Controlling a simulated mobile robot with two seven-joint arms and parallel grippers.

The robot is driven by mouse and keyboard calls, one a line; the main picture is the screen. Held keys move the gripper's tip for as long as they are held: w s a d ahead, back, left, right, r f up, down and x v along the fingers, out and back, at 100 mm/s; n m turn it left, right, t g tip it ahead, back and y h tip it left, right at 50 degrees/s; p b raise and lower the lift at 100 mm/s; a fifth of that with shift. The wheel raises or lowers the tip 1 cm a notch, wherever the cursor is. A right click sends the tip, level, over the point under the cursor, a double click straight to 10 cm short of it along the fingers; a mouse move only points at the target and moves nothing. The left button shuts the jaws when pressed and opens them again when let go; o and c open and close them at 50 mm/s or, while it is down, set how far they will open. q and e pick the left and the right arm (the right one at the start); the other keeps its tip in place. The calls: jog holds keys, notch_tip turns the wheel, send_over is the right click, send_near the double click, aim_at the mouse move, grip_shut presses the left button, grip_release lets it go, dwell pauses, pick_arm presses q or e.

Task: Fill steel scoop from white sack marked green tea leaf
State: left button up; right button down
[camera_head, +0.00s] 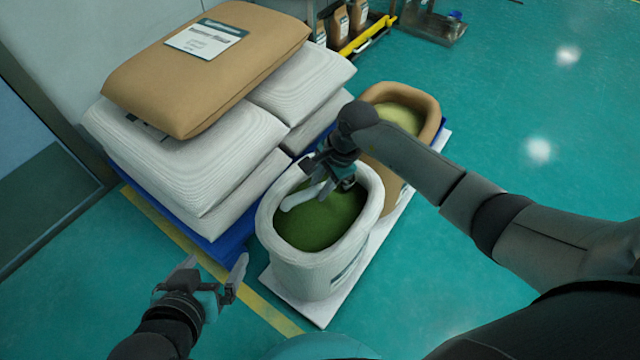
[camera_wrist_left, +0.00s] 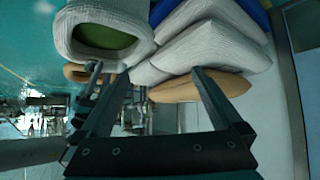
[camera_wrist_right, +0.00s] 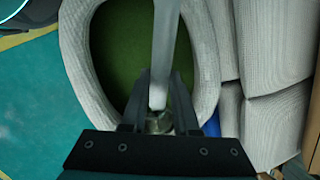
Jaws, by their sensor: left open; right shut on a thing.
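The white sack (camera_head: 275,250) stands open on a pallet, with dark green leaf (camera_head: 325,222) inside; its front label is too small to read. My right gripper (camera_head: 328,172) is over the sack's mouth, shut on the steel scoop (camera_head: 302,197), which reaches down toward the leaf. In the right wrist view the scoop (camera_wrist_right: 165,50) runs out from between the fingers over the green, its far end out of frame. Whether it holds leaf I cannot tell. My left gripper (camera_head: 212,268) is open and empty, left of the sack; its fingers show apart in the left wrist view (camera_wrist_left: 148,75).
A brown open sack (camera_head: 432,105) with paler contents stands behind the white one. Stacked closed white sacks (camera_head: 190,170) with a brown sack (camera_head: 205,75) on top stand at the left. Brown bags (camera_head: 340,25) stand at the back. The floor at right is clear.

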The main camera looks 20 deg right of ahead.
jog(key=shift+f+b, duration=0.3)
jog(key=shift+f, duration=0.15)
jog(key=shift+f+b, duration=0.55)
jog(key=shift+f, duration=0.05)
jog(key=shift+f+b, duration=0.5)
jog(key=shift+f, duration=0.1)
jog(key=shift+f+b, duration=0.5)
jog(key=shift+f, duration=0.45)
pick_arm(q)
jog(key=d+r+t+h, duration=0.3)
jog(key=d+t, duration=0.2)
jog(key=t, duration=0.2)
jog(key=shift+d+r+n, duration=0.2)
jog(key=shift+d+n, duration=0.1)
jog(key=shift+n, duration=0.1)
pick_arm(e)
jog(key=shift+f, duration=0.95)
pick_arm(q)
jog(key=shift+w, duration=0.1)
pick_arm(e)
jog(key=shift+f, duration=0.5)
jog(key=shift+w+d, duration=0.3)
jog(key=shift+d, duration=0.55)
jog(key=shift+w+d, duration=0.25)
jog(key=shift+d, duration=0.55)
